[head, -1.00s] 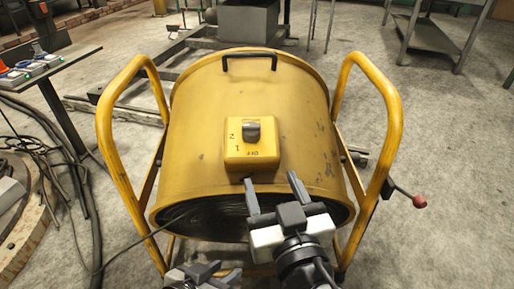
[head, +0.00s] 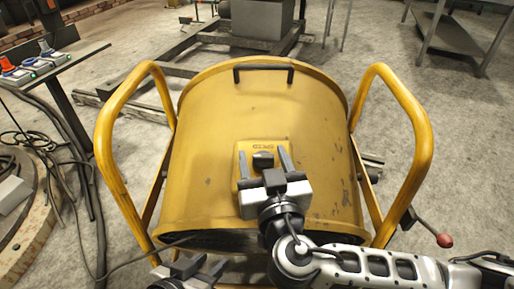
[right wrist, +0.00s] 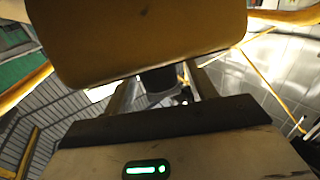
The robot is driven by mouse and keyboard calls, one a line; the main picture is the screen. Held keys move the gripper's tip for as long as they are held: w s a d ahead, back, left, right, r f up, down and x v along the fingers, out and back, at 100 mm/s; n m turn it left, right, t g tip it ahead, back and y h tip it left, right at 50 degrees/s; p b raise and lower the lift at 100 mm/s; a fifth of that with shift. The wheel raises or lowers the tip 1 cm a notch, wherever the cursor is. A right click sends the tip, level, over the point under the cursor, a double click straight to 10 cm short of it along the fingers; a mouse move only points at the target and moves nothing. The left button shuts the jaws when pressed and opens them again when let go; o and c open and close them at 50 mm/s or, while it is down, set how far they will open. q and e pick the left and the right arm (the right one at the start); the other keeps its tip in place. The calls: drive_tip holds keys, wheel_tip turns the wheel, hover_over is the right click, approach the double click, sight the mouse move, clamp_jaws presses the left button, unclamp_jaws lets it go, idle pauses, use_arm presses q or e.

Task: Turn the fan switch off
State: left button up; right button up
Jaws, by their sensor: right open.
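The yellow drum fan (head: 215,120) stands in the middle of the head view. Its yellow switch box (head: 262,146) sits on the near side of the drum, with a dark knob (head: 263,160) on it. My right gripper (head: 265,161) is open, its two fingers on either side of the knob. I cannot tell whether they touch it. The right wrist view shows the box's yellow face (right wrist: 150,40) and the dark knob (right wrist: 160,78) between the fingers. Which mark the knob points to is hidden. My left gripper (head: 185,266) is low at the bottom edge, away from the switch.
Yellow tube handles rise at the fan's left (head: 110,150) and right (head: 420,150). A red-tipped lever (head: 444,240) sticks out at right. A cable (head: 125,258) runs from the fan across the floor. A table (head: 62,60) with sockets stands at left.

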drive_tip(key=shift+w, duration=0.1)
drive_tip(key=c, duration=1)
drive_tip(key=shift+o, duration=0.2)
